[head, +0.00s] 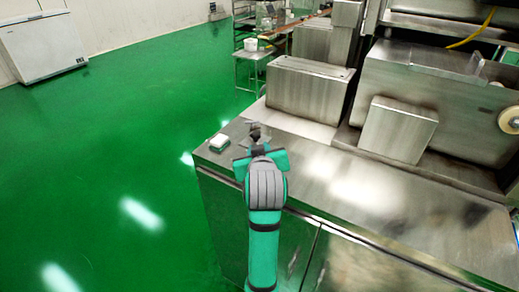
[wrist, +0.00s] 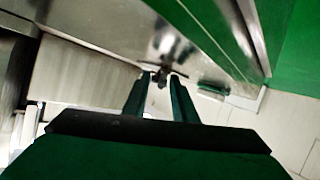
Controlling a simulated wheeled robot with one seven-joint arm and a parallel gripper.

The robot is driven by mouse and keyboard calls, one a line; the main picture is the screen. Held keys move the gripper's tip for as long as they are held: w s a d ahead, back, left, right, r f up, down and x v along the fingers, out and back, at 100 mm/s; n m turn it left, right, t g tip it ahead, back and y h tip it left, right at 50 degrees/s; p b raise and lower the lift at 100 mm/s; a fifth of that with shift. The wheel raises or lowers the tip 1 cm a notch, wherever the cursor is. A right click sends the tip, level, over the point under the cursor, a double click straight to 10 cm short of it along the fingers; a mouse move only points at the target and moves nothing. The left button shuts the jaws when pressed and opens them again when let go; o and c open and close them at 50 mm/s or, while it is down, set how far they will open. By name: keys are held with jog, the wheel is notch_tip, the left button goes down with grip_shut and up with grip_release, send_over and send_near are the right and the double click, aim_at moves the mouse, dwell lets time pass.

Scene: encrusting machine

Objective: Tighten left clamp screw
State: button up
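A small dark metal piece (wrist: 162,78), possibly the clamp screw, shows between and just beyond my fingertips in the wrist view. A dark crossbar seems to run across it. In the head view a dark piece (head: 254,131) stands just beyond my gripper (head: 258,150), over the near left end of the steel machine top. My gripper (wrist: 161,80) is open, with its two teal fingers apart on either side of the dark piece. I see a gap on each side of it. Its lower part and any contact are too small to tell.
A small white block (head: 219,141) lies on the steel top (head: 330,170) to the left of my gripper. Steel housings (head: 308,88) rise behind and right. A wire rack (head: 252,65) stands beyond. The green floor (head: 120,150) at left is open, with a white chest freezer (head: 45,48) far back.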

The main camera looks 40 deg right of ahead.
jog(key=v, duration=1)
jog(key=shift+s, duration=0.2)
